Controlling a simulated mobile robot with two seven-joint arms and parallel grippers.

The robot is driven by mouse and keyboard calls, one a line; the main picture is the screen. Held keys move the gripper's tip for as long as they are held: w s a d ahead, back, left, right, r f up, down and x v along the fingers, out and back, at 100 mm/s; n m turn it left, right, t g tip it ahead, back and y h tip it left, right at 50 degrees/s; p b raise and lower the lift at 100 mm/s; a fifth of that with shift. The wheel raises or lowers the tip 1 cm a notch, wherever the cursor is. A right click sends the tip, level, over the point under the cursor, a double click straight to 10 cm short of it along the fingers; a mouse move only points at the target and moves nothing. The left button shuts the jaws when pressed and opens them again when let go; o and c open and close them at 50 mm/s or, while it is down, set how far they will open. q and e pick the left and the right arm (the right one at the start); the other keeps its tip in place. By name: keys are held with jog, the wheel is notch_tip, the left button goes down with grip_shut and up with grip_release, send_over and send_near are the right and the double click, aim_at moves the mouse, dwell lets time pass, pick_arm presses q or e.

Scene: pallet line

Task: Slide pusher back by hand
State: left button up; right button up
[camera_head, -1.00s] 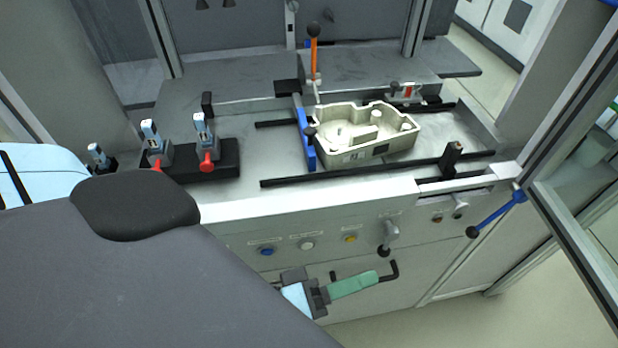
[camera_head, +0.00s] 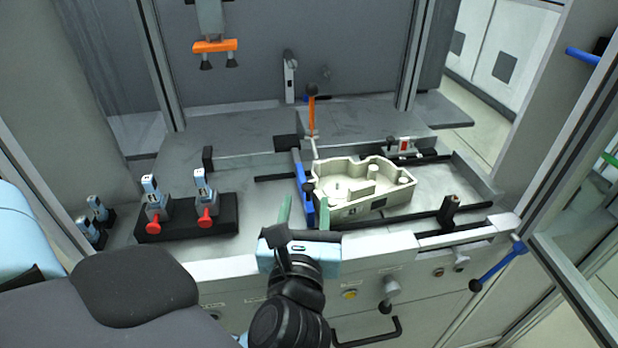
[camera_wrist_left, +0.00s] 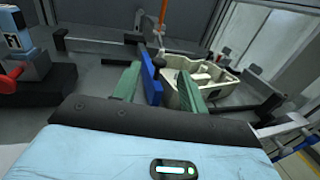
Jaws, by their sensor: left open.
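The pusher (camera_head: 303,182) is an upright blue plate with a black knob at its near end. It stands at the left end of a beige cast housing (camera_head: 345,205), touching or nearly touching it. My left gripper (camera_head: 304,203) is over the front edge of the machine bed, its green fingers open. In the left wrist view the pusher (camera_wrist_left: 151,80) shows between the two spread fingers of the gripper (camera_wrist_left: 158,72), one on each side; I cannot tell whether either touches it. My right gripper is not in view.
Black rails (camera_head: 410,218) run along the bed. An orange lever (camera_head: 311,110) with a black ball stands behind the pusher. Blue-grey clamps with red knobs (camera_head: 207,217) sit on a black block at left. A blue-handled lever (camera_head: 497,266) juts out at front right.

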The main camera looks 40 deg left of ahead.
aim_at(308, 190)
pick_arm(q)
jog(key=shift+p+x, duration=0.5)
jog(key=shift+x, duration=3.45)
jog(key=shift+s, duration=0.1)
jog(key=shift+c, duration=0.4)
grip_shut()
